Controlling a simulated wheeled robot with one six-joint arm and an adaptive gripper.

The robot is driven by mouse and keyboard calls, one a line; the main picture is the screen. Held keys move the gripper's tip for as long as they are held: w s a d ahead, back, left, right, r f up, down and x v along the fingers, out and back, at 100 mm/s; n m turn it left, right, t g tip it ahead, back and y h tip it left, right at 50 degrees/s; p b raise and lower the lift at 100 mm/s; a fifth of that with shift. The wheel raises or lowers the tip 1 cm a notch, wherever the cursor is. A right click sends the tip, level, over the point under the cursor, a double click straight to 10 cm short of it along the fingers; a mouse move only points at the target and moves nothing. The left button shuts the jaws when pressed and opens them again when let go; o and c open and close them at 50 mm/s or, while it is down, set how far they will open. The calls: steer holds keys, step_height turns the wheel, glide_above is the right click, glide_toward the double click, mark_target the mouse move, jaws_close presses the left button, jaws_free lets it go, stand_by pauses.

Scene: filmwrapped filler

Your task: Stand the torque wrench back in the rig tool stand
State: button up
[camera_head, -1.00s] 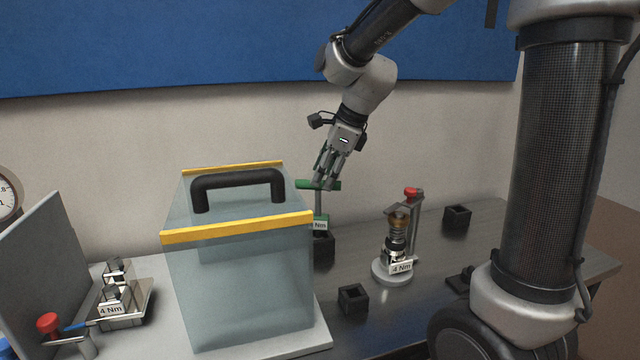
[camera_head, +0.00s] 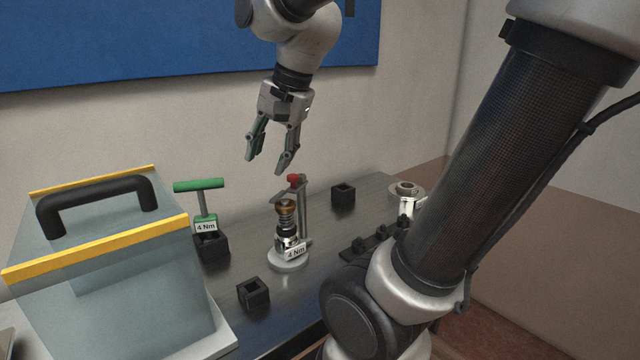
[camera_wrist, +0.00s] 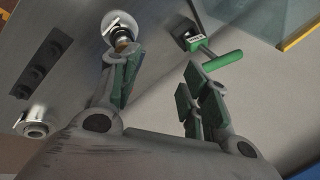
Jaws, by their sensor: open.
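The torque wrench (camera_head: 202,187) has a green T-handle and a "4 Nm" tag. It stands upright in a black square tool stand (camera_head: 212,246), right of the clear box. The wrist view also shows the green wrench handle (camera_wrist: 222,61) and the black stand (camera_wrist: 184,32). My gripper (camera_head: 267,163) is open and empty, above and to the right of the wrench and apart from it. In the wrist view my open gripper fingers (camera_wrist: 160,75) have nothing between them. The wrench's lower end is hidden inside the stand.
A clear box (camera_head: 110,295) with yellow edges and a black handle stands left. A round-based fixture (camera_head: 290,258) with a red-topped post stands below my gripper. Empty black sockets (camera_head: 253,292) (camera_head: 343,193) flank it. A black rack (camera_head: 362,246) and round fitting (camera_head: 405,188) lie right.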

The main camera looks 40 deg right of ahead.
steer(key=s+d+f+n, duration=0.2)
steer(key=s+n, duration=0.3)
steer(key=s+d+f+n+h, duration=0.1)
steer(key=s+d+f+n, duration=0.1)
steer(key=s+n, duration=0.3)
steer(key=shift+s+d+f+n+h, duration=0.3)
steer(key=shift+s+d+n, duration=0.1)
steer(key=shift+n, duration=0.1)
stand_by(0.3)
